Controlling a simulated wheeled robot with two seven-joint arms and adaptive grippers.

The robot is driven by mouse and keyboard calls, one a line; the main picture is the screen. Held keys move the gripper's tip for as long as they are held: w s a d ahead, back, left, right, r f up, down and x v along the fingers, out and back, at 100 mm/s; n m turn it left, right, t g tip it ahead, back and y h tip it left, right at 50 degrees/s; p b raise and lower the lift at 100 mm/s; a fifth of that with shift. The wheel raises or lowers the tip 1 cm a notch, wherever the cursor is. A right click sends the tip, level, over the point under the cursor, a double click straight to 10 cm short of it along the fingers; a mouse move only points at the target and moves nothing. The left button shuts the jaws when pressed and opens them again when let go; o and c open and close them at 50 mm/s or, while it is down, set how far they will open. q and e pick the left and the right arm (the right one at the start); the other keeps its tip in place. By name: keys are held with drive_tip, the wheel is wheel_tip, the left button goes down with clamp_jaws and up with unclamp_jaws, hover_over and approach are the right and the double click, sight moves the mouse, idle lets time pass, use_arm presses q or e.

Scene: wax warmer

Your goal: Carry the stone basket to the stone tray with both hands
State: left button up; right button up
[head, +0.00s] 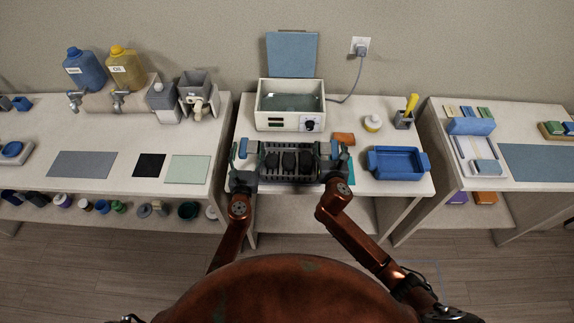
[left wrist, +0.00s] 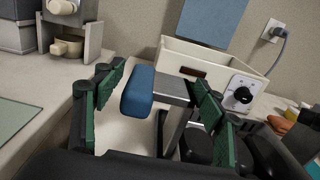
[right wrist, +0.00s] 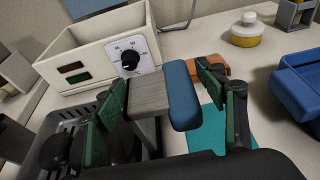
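The stone basket (head: 290,177), a dark grey slotted basket holding several black stones, is in front of the white warmer in the head view. Its blue-and-grey handles stand at both ends. My left gripper (head: 243,161) is at its left end; in the left wrist view the left handle (left wrist: 138,92) lies between open green-padded fingers. My right gripper (head: 334,160) is at its right end; in the right wrist view the right handle (right wrist: 182,95) lies between the fingers, with a gap at the right finger. A blue tray (head: 398,178), likely the stone tray, sits right of the basket.
The white warmer (head: 290,122) stands behind the basket, its cord running to a wall outlet. An orange block (head: 344,139), a yellow-banded jar (head: 373,122) and a grey holder (head: 403,120) stand behind the space before the blue tray. A teal mat (right wrist: 208,135) lies beside the basket.

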use_arm(q)
drive_tip(key=shift+o, duration=0.7)
use_arm(e)
drive_tip(key=shift+o, duration=0.7)
use_arm(q)
drive_tip(key=shift+d, duration=0.1)
use_arm(e)
drive_tip(key=shift+a, duration=0.1)
drive_tip(key=shift+s+r, duration=0.1)
drive_tip(key=shift+s, duration=0.15)
use_arm(q)
drive_tip(key=s, duration=1.2)
drive_tip(key=shift+a, duration=0.3)
use_arm(e)
drive_tip(key=v, duration=1.1)
drive_tip(key=shift+s, duration=0.3)
use_arm(q)
drive_tip(key=shift+a, duration=0.1)
